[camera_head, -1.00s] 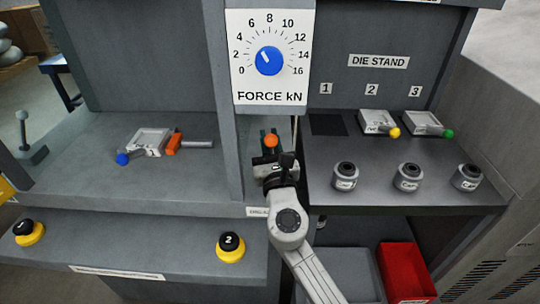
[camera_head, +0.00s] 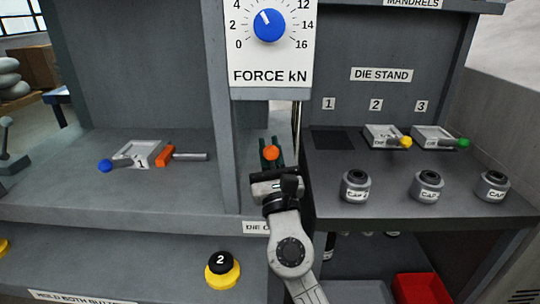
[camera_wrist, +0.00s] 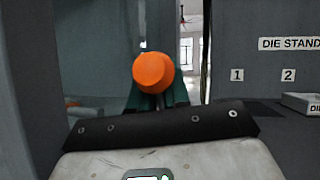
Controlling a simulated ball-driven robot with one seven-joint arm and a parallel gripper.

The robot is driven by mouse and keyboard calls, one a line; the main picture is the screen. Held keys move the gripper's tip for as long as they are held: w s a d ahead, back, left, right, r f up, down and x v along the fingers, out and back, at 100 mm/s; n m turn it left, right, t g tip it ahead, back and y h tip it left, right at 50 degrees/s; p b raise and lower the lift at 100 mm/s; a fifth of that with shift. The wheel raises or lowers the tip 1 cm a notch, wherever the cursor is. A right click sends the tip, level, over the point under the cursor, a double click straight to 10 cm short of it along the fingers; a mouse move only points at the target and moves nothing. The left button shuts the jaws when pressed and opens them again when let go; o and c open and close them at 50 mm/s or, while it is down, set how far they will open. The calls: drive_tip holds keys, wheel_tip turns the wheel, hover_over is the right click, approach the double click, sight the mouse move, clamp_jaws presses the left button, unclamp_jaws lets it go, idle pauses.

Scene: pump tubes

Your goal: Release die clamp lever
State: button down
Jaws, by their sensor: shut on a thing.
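The die clamp lever shows as an orange round knob (camera_head: 271,153) beside the grey upright panel, above a partly covered label (camera_head: 257,227) that begins "DIE C". The knob also shows large in the middle of the wrist view (camera_wrist: 153,72). My gripper (camera_head: 271,151) is shut on the lever, with its dark green fingers on either side of the knob. The lever's shaft below the knob is hidden by my gripper.
A die (camera_head: 148,155) with a blue knob and an orange block lies on the left shelf. The die stand on the right holds two dies and has an empty slot (camera_head: 336,141). Several caps stand in front. A force dial (camera_head: 269,26) hangs above.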

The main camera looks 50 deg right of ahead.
drive_tip(key=shift+a+r, duration=0.2)
drive_tip(key=shift+r, duration=0.1)
drive_tip(key=c, duration=1.2)
unclamp_jaws()
drive_tip(key=shift+f, duration=0.15)
drive_tip(key=shift+s, duration=0.1)
drive_tip(key=shift+s+a+f, duration=0.15)
drive_tip(key=shift+a+f, duration=0.05)
drive_tip(key=s+a, duration=0.2)
drive_tip(key=s, duration=0.1)
drive_tip(key=s+a, duration=0.6)
drive_tip(key=shift+s+p, duration=0.3)
drive_tip(key=shift+s, duration=0.05)
drive_tip(key=shift+f, duration=0.1)
